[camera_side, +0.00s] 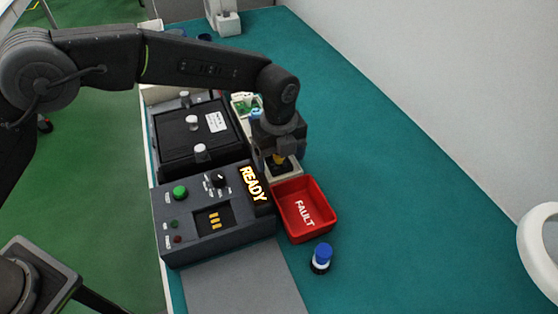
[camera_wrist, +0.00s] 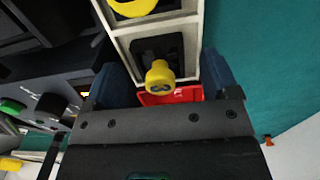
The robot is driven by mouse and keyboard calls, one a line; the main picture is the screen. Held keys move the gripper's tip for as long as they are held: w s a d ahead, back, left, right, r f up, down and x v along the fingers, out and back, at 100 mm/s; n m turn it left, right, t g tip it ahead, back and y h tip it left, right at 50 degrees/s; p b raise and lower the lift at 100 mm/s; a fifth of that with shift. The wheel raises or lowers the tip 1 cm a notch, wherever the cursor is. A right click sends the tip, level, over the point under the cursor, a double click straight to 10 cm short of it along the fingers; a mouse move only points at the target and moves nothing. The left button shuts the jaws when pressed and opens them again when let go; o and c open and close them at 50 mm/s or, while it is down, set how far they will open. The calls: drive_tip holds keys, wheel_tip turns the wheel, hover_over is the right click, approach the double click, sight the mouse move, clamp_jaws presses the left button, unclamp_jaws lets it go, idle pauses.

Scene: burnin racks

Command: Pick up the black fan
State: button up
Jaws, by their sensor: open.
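A black square part with a yellow knob on top, which looks like the black fan (camera_wrist: 170,48), sits in a compartment of a cream tray (camera_wrist: 197,30) in the wrist view. In the side view the black part (camera_side: 271,169) shows only partly under my gripper (camera_side: 279,152), inside the near end of the cream tray (camera_side: 291,173). My gripper is open above it; in the wrist view its two dark blue fingers stand left and right of the yellow knob (camera_wrist: 160,77), with gaps on both sides. The lower part of the fan is hidden.
A red FAULT bin (camera_side: 319,229) stands close in front of the tray. A grey control box (camera_side: 195,239) with a READY display and a black lidded box (camera_side: 174,137) stand to the left. A blue-capped knob or bottle (camera_side: 321,258) stands near the bin. The teal table is clear to the right.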

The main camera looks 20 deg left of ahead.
drive_tip(key=shift+f, duration=0.15)
drive_tip(key=c, duration=1)
